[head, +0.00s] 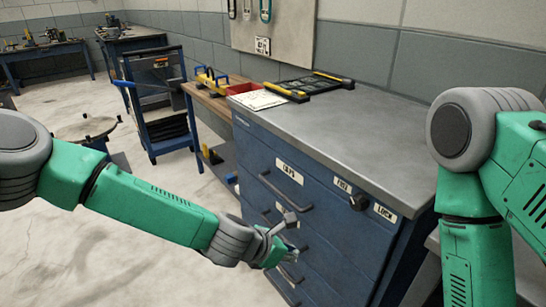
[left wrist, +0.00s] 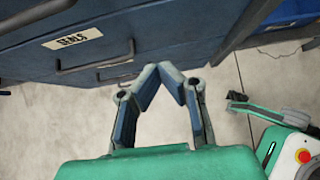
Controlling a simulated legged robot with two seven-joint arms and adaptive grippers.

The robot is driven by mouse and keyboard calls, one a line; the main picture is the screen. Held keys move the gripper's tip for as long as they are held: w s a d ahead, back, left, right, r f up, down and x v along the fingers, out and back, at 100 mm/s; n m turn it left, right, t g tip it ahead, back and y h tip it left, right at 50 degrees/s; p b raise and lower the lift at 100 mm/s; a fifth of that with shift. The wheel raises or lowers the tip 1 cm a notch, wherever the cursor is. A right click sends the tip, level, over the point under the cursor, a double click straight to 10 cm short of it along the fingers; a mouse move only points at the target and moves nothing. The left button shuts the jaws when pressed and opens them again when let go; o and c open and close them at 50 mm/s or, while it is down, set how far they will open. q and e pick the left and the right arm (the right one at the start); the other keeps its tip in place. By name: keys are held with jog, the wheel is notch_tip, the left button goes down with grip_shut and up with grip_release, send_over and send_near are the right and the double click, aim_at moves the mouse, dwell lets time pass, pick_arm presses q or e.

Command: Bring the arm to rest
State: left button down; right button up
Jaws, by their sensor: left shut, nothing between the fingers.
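My left arm reaches in from the left in the head view, with its left gripper (head: 286,248) in front of the blue drawer cabinet (head: 345,255). In the left wrist view the fingertips of the left gripper (left wrist: 172,68) meet, with nothing between them. A drawer with a SEALS label (left wrist: 73,38) and its bar handle (left wrist: 95,62) show beyond the fingers. The drawers I can see look closed. My right arm hangs down at the right edge of the head view; its gripper is out of sight.
A black and yellow tray (head: 312,85) and a white sheet (head: 258,99) lie on the grey cabinet top (head: 370,130). A blue trolley (head: 158,105) stands behind, beside a wooden bench (head: 210,100). A low round stand (head: 87,130) is at left. Open floor lies left of the cabinet.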

pick_arm(q)
jog(key=s+a+f+m+g+y, duration=0.2)
jog(key=s+a+f+m+y, duration=0.1)
jog(key=s+a+f+m, duration=1.05)
jog(key=s+a+r+m+g+y, duration=0.1)
jog(key=s+a+m+y, duration=0.1)
jog(key=s+a+m, duration=0.4)
jog(key=s+a+r+m+g+y, duration=0.1)
jog(key=s+a+m, duration=0.4)
jog(key=s+a, duration=0.5)
jog(key=a+y, duration=0.1)
jog(key=a, duration=0.4)
jog(key=shift+s+r+m, duration=0.3)
jog(key=shift+s+m, duration=0.05)
jog(key=shift+s, duration=0.05)
jog(key=shift+w, duration=0.1)
